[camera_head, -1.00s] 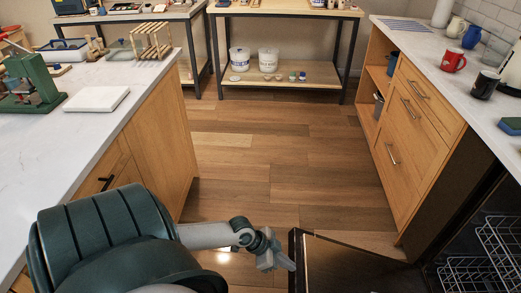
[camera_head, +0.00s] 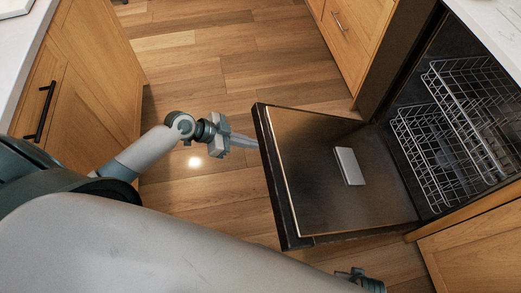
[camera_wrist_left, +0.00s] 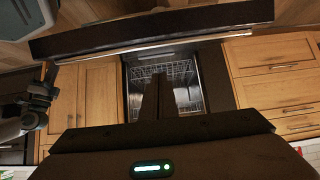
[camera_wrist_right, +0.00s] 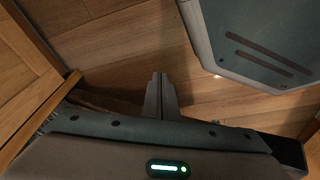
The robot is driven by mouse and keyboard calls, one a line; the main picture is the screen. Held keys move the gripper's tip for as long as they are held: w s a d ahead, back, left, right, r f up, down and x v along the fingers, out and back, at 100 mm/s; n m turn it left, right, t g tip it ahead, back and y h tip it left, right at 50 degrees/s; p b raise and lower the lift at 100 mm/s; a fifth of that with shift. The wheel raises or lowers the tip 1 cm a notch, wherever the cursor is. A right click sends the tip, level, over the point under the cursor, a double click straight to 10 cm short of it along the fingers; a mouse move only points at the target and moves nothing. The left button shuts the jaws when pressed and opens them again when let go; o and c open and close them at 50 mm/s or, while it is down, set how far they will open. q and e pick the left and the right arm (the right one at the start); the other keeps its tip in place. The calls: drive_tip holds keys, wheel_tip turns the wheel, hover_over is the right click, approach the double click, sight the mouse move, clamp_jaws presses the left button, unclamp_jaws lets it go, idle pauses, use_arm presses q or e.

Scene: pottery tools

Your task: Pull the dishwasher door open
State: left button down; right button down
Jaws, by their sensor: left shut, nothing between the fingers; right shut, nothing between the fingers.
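The dishwasher door (camera_head: 300,205) is swung down, its dark inner panel facing up with a pale rectangular patch on it. Wire racks (camera_head: 440,150) show inside the open dishwasher. My left gripper (camera_head: 256,143) is shut and empty, its tips by the door's outer edge; contact is unclear. In the left wrist view, the left fingers (camera_wrist_left: 158,78) point toward the racks, and the door (camera_wrist_left: 150,32) crosses the top as a dark band. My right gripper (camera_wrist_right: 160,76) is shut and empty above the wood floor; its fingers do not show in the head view.
A wooden drawer cabinet (camera_head: 352,38) stands beyond the dishwasher, and another wooden front (camera_head: 480,255) is on its near side. A cabinet with a dark handle (camera_head: 85,85) stands at the left. Clear wood floor (camera_head: 220,55) lies between.

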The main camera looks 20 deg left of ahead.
use_arm(q)
hover_over(266, 161)
drive_tip(key=w+d, duration=0.1)
drive_tip(key=d, duration=0.1)
wheel_tip(266, 161, down, 6)
drive_tip(key=shift+f, duration=0.25)
drive_tip(key=shift+s+a+f, duration=0.2)
drive_tip(key=shift+a+f, duration=0.15)
drive_tip(key=shift+f, duration=0.2)
drive_tip(key=shift+s+a+f, duration=0.15)
drive_tip(key=shift+a+f, duration=0.15)
drive_tip(key=shift+f, duration=0.25)
drive_tip(key=shift+s+a+f, duration=0.2)
drive_tip(key=shift+a+f, duration=0.05)
drive_tip(key=shift+f, duration=0.45)
use_arm(e)
drive_tip(key=shift+f, duration=0.3)
use_arm(q)
drive_tip(key=shift+f, duration=0.1)
use_arm(e)
drive_tip(key=shift+f, duration=0.1)
